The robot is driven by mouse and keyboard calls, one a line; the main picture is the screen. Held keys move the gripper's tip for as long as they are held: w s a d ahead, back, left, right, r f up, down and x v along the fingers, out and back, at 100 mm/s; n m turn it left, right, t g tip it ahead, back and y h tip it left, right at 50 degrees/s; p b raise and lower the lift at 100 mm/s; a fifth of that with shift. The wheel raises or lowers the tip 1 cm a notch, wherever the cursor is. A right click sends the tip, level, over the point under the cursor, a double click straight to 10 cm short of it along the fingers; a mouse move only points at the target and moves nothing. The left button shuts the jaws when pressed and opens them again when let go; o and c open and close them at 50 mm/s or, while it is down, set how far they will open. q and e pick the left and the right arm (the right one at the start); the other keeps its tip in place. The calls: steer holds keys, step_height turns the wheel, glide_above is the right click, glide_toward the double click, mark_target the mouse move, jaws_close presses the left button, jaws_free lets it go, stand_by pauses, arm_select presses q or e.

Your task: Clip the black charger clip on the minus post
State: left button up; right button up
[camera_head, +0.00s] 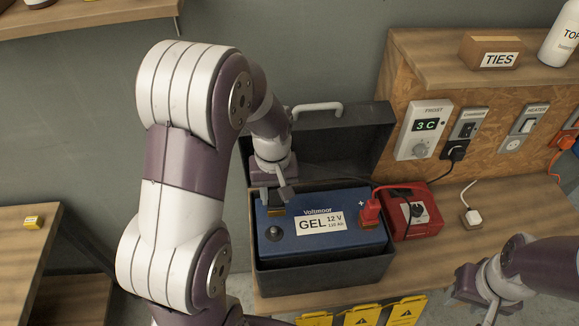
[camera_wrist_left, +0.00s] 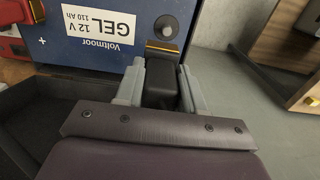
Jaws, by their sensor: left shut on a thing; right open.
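The blue battery (camera_head: 330,236) sits in a dark open box, and its label also shows in the left wrist view (camera_wrist_left: 85,30). The dark round minus post (camera_head: 276,233) is bare at the battery's left end; it also shows in the left wrist view (camera_wrist_left: 166,26). My left gripper (camera_head: 276,198) is shut on the black charger clip (camera_wrist_left: 161,75), which has a yellow band near its front. The clip points toward the minus post, just short of it in the left wrist view; its height over the battery is hard to tell. My right gripper (camera_head: 478,291) is open and empty at the lower right.
A red clip (camera_head: 370,210) is on the plus post. A red charger (camera_head: 411,212) stands right of the box. The box's raised lid (camera_head: 345,140) stands behind. Yellow warning tags (camera_head: 362,315) hang at the front edge. A white plug (camera_head: 471,217) lies on the bench.

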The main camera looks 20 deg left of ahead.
mark_target(273, 209)
arm_select(q)
steer(key=shift+w, duration=0.2)
steer(key=shift+s+d+f+b, duration=0.1)
steer(key=shift+s+f+b, duration=0.3)
steer(key=shift+s, duration=0.5)
steer(key=shift+s+f, duration=0.1)
steer(key=shift+f, duration=0.25)
steer(key=shift+s+f+b, duration=0.6)
steer(key=shift+f+b, duration=0.25)
steer(key=shift+b, duration=0.1)
steer(key=shift+w+f+b, duration=0.2)
steer(key=shift+f+b, duration=0.15)
steer(key=shift+f, duration=0.25)
steer(key=shift+w+f+b, duration=0.2)
steer(key=shift+f+b, duration=0.15)
steer(key=shift+f, duration=0.2)
steer(key=shift+s+f+b, duration=0.25)
steer(key=shift+f+b, duration=0.4)
steer(key=shift+f, duration=0.4)
steer(key=shift+w+f, duration=0.15)
steer(key=shift+f, duration=0.05)
arm_select(e)
steer(key=f, duration=0.1)
steer(key=s+f, duration=0.1)
steer(key=f, duration=0.1)
steer(key=s+f, duration=0.1)
steer(key=f, duration=0.1)
